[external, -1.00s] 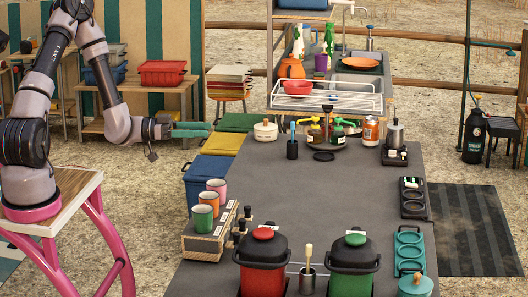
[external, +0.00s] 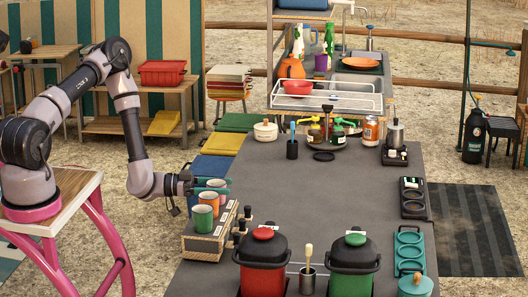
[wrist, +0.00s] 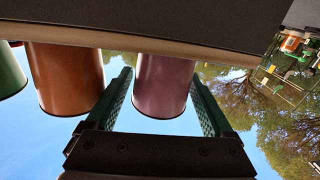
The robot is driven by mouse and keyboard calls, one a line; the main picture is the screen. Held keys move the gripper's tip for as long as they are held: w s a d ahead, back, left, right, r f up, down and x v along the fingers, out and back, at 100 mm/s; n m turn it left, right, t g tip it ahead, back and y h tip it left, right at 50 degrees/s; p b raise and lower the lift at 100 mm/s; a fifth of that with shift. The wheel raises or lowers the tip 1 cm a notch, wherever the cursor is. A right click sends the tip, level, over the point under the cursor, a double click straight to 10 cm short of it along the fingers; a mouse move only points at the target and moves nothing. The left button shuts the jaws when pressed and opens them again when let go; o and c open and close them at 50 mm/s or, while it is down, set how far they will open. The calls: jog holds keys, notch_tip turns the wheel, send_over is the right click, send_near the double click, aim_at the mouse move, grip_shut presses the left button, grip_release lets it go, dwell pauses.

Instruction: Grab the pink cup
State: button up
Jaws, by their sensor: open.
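The pink cup (wrist: 163,85) looks mauve in the wrist view, and it sits between my two fingers. My gripper (wrist: 163,105) is open, with one teal finger on each side of the cup and sky visible between each finger and its wall. In the external view my gripper (external: 212,186) is level at the far end of the cup row and hides most of the pink cup. The cup appears to stand on the cup rack (external: 203,245) at the counter's left edge.
An orange cup (external: 208,200) and a green cup (external: 201,218) stand nearer the camera in the same row. The orange cup (wrist: 65,78) is close beside one finger. Small black-topped items (external: 240,231) and a red pot (external: 263,266) stand to the right.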

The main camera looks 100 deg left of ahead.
jog(key=shift+w+a, duration=0.15)
jog(key=shift+w, duration=0.9)
